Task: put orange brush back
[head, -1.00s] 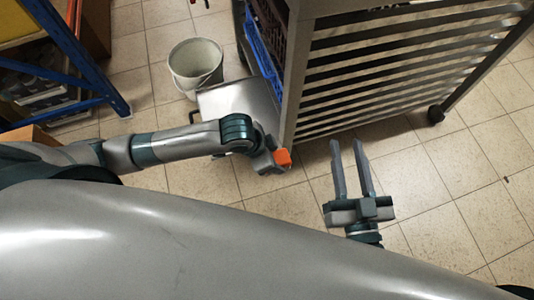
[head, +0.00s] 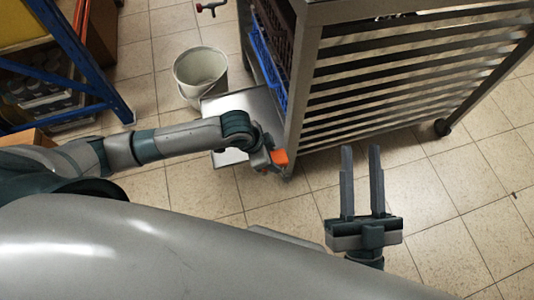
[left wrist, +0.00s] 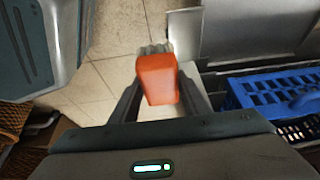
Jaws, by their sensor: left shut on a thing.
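The orange brush (left wrist: 158,80) is between the two fingers of my left gripper (left wrist: 157,95) in the left wrist view, with its pale bristle end pointing away. In the head view the orange brush (head: 279,157) shows as a small orange block at the end of my left arm, by the rack's near corner post. My left gripper (head: 268,160) is shut on it, and its fingers are mostly hidden there. My right gripper (head: 361,150) is open and empty above the floor, in front of the rack's slatted side.
A metal rack (head: 420,85) with slatted sides stands at the right, with a blue crate (head: 268,70) in it. A grey metal panel (head: 247,106) lies beside my left wrist. A white bucket (head: 201,75) stands on the floor. Blue shelving (head: 80,60) is at the left.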

